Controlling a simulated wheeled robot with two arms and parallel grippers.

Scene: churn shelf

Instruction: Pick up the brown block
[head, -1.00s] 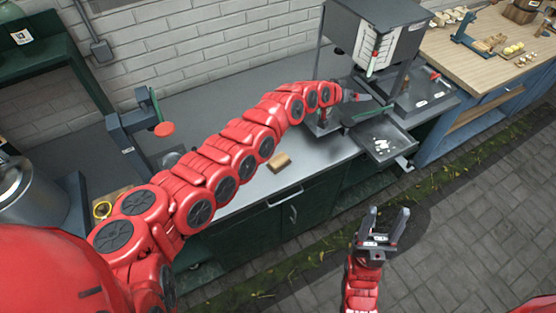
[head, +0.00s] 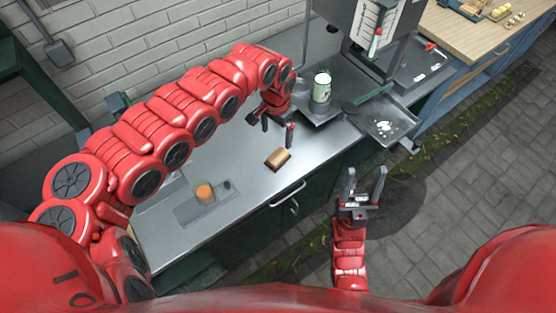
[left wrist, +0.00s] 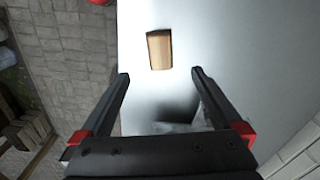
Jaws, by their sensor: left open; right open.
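The brown block (head: 278,159) lies on the grey metal counter (head: 240,180), close to its front edge. It also shows in the left wrist view (left wrist: 160,49), ahead of the fingertips. My left gripper (head: 271,130) is above the counter, behind the block, with its fingers pointing down. In the left wrist view its jaws (left wrist: 160,75) are spread apart with nothing between them, and the block is beyond the tips, not touched. My right gripper (head: 362,180) is open and empty, out over the paved floor in front of the counter.
A pale can (head: 321,87) stands on a dark tray by the grey machine (head: 370,35). A metal tray (head: 388,125) with small white pieces juts out at the right. An orange cylinder (head: 204,192) stands on the left of the counter. The counter around the block is clear.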

